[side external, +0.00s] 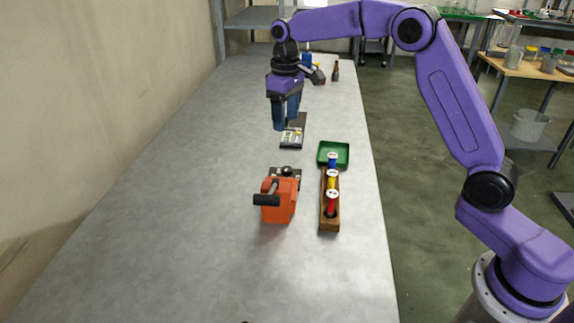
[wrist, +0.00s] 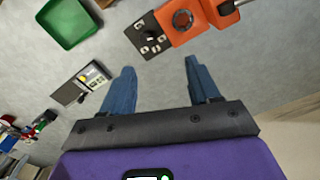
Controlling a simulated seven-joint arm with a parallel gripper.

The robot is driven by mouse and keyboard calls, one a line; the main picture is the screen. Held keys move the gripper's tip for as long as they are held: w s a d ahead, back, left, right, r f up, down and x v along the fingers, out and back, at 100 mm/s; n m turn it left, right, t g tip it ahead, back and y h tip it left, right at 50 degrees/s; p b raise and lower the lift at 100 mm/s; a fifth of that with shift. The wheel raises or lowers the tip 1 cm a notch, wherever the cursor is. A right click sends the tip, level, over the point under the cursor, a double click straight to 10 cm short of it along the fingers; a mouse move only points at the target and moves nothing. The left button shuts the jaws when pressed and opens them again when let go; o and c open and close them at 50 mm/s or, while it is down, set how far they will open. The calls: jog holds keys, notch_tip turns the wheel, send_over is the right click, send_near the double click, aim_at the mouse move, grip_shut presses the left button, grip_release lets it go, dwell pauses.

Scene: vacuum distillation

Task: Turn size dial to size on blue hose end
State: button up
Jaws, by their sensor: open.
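The size dial appears to be the black knob (wrist: 151,39) on a dark plate with several pale marks, attached to an orange device (wrist: 183,20). In the side view the dial (side external: 287,170) is partly behind the orange device (side external: 279,203) with its black handle. The blue hose end (side external: 332,160) stands at the far end of a wooden rack (side external: 330,222), behind a yellow and a red one; its size mark is too small to read. My gripper (side external: 286,118) is open and empty, pointing down above the table beyond the dial. Its spread blue fingers (wrist: 159,66) touch nothing in the wrist view.
A green tray (side external: 345,164) lies beyond the rack. A dark device with a small display (side external: 292,138) lies near my gripper; it also shows in the wrist view (wrist: 80,86). Bottles (side external: 336,71) stand at the far end. The table's left side is clear.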

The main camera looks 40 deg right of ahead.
aim_at(287, 168)
jog(key=shift+m, duration=0.4)
jog(key=w+d+f, duration=0.1)
jog(key=f, duration=0.5)
jog(key=w+f, duration=0.1)
jog(key=f, duration=0.5)
jog(key=w+d+f, duration=0.1)
jog(key=f, duration=0.5)
jog(key=shift+d+f, duration=0.1)
jog(key=shift+d, duration=0.2)
jog(key=c, duration=1)
jog(key=shift+c, duration=0.2)
